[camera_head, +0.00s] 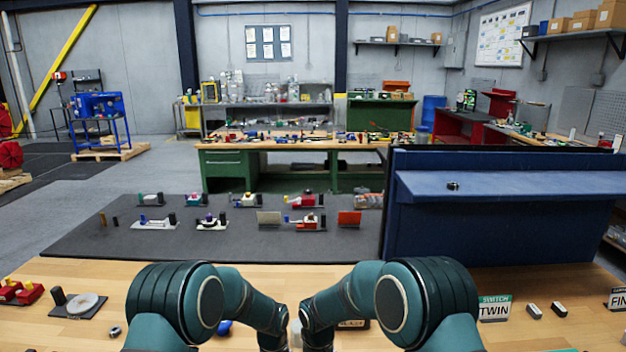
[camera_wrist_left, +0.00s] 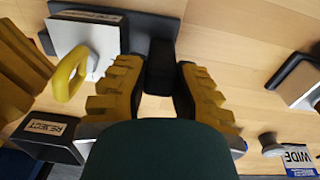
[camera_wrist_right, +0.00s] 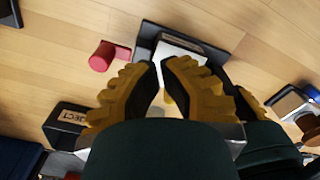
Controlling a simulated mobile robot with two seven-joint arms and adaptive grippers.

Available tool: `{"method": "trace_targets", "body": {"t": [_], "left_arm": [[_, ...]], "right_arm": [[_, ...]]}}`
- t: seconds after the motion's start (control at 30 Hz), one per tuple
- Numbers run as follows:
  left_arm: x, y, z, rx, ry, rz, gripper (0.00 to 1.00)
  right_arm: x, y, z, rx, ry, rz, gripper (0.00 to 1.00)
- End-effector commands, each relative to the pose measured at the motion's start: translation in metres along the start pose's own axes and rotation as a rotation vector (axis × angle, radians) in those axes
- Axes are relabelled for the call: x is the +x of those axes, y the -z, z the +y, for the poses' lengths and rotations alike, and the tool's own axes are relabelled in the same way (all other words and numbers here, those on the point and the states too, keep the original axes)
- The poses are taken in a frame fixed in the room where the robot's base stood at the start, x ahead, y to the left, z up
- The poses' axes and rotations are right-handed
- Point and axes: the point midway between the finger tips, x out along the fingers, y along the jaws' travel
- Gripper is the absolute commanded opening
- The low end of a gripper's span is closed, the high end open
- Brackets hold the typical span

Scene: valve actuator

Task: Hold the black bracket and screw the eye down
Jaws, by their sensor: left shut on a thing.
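In the left wrist view my left gripper (camera_wrist_left: 158,72) is shut on the black bracket (camera_wrist_left: 160,62), an upright black block on a dark base plate. Beside it the yellow eye (camera_wrist_left: 66,84), a ring, stands at a white block (camera_wrist_left: 88,36) on the same base. My right gripper (camera_wrist_right: 157,66) points at this assembly; its fingertips are close together. A bit of yellow (camera_wrist_right: 168,101) shows between its fingers, probably the eye. Whether the fingers press on it is unclear. In the head view my arms hide both grippers and the assembly.
A box labelled REJECT (camera_wrist_right: 68,118) and a red round part (camera_wrist_right: 108,56) stand near my right gripper. A WIDE sign (camera_wrist_left: 297,160) stands near the left. A dark mat (camera_head: 160,246) with several assemblies lies behind; a blue shelf unit (camera_head: 500,188) stands at right.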

Motion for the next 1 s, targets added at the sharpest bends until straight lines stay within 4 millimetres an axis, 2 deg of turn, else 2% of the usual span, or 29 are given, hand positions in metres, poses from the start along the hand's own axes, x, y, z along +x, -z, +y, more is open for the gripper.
{"method": "trace_targets", "body": {"t": [1.0], "left_arm": [[0.001,-0.002,0.004,0.005,-0.003,-0.005,0.00]], "right_arm": [[-0.001,0.000,-0.022,-0.002,0.001,0.007,0.00]]}}
